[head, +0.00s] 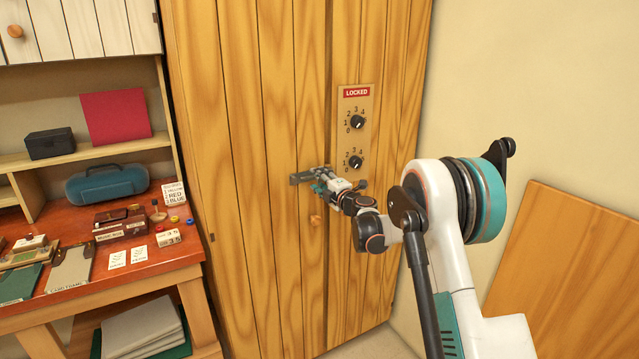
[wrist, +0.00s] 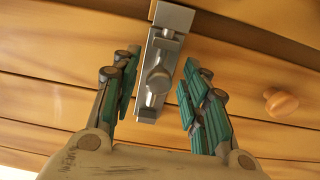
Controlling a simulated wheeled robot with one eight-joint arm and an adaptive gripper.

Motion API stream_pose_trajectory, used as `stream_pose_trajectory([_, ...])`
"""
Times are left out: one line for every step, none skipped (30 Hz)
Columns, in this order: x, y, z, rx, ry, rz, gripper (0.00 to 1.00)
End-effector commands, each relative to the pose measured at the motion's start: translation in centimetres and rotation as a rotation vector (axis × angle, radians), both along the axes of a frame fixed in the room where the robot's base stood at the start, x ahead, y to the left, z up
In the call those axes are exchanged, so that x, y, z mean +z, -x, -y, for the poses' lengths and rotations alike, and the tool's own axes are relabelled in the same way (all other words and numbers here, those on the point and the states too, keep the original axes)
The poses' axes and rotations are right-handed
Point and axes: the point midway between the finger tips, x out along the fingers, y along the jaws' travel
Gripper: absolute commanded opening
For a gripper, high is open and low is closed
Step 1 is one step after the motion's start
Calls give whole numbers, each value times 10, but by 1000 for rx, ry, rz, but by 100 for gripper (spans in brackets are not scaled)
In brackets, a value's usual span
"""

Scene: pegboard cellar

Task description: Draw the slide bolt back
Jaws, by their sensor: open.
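The slide bolt (wrist: 157,85) is a grey metal bolt with a round knob on a plate fixed to the wooden door. In the wrist view it lies between the two teal-padded fingers of my gripper (wrist: 160,95), which are open on either side of the knob with gaps. In the head view the bolt's plate (head: 301,178) shows at the left of my gripper (head: 320,184), which hides the rest of it. The wooden door (head: 260,120) carries a panel with a red LOCKED sign (head: 356,92) and two black dials (head: 357,121).
A round wooden knob (head: 316,220) sits on the door below the bolt; it also shows in the wrist view (wrist: 281,102). A red-topped workbench (head: 150,262) with boxes and cards stands at the left. A wooden board (head: 570,270) leans on the right wall.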

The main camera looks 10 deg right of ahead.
Motion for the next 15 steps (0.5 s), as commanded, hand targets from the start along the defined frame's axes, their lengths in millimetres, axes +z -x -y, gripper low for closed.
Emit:
stream_pose_trajectory([0,-3,-1,0,0,0,41])
stream_pose_trajectory([0,-3,-1,0,0,0,41])
stream_pose_trajectory([0,-4,-1,0,0,0,41])
stream_pose_trajectory([0,-5,-2,0,0,0,41])
stream_pose_trajectory([0,-5,-2,0,0,0,41])
stream_pose_trajectory([0,-5,-2,0,0,0,41])
stream_pose_trajectory([0,-5,-2,0,0,0,41])
stream_pose_trajectory([0,-5,-2,0,0,0,41])
stream_pose_trajectory([0,-5,-2,0,0,0,41])
stream_pose_trajectory([0,-5,-2,0,0,0,41])
stream_pose_trajectory([0,-5,-2,0,0,0,39])
stream_pose_trajectory([0,-5,-2,0,0,0,30])
stream_pose_trajectory([0,-5,-2,0,0,0,23])
stream_pose_trajectory([0,-5,-2,0,0,0,16])
stream_pose_trajectory([0,-4,-2,0,0,0,7])
